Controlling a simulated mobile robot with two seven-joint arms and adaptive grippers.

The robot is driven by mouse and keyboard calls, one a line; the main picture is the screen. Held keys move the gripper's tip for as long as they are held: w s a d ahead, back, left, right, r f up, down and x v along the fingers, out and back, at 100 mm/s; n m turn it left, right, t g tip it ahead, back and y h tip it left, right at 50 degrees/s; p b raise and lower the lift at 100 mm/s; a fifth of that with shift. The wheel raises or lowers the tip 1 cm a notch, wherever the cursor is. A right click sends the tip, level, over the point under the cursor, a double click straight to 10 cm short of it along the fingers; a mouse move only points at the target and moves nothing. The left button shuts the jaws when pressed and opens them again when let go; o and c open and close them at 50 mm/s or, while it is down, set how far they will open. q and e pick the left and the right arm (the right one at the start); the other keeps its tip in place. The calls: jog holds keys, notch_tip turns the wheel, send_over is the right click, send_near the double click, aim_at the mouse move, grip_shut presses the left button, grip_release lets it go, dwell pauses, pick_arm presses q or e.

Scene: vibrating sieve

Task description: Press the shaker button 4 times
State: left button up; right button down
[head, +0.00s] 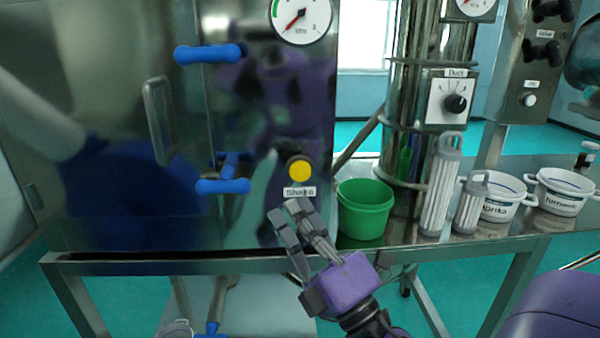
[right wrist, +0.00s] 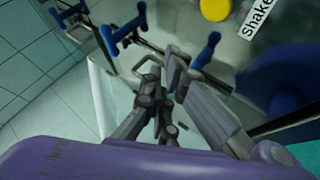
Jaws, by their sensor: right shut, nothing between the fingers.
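The shaker button is a round yellow button (head: 299,171) on the front of the steel cabinet, above a label reading "Shake" (head: 299,191). The button (right wrist: 215,9) also shows at the top of the right wrist view, partly cut off by the frame edge. My right gripper (head: 289,208) is shut and empty, just below the label in the head view. Its fingertips (right wrist: 163,62) are apart from the button in the right wrist view. My left gripper is not in view.
A green bucket (head: 364,210) stands on the steel table right of my gripper. Blue handles (head: 222,186) stick out left of the button. Grey ribbed cylinders (head: 440,187) and white labelled pots (head: 561,192) stand further right. A dial marked "Duct" (head: 455,102) is on the column.

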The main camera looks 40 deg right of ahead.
jog(key=w+d, duration=0.4)
jog(key=w, duration=0.3)
jog(key=shift+d, duration=0.2)
jog(key=shift+w, duration=0.15)
dwell(1.2)
jog(key=shift+w+d, duration=0.2)
jog(key=shift+w, duration=0.05)
jog(key=shift+w+d, duration=0.5)
jog(key=shift+w, duration=0.25)
dwell(1.1)
jog(key=shift+s, duration=0.1)
jog(key=shift+s+a, duration=0.65)
jog(key=shift+s, duration=0.35)
jog(key=shift+s+a, duration=0.45)
jog(key=shift+s, duration=0.25)
jog(key=shift+s+a, duration=0.45)
jog(key=shift+s, duration=0.3)
jog(key=shift+s+a, duration=0.45)
jog(key=shift+s, duration=0.25)
jog(key=shift+f, duration=0.1)
dwell(0.3)
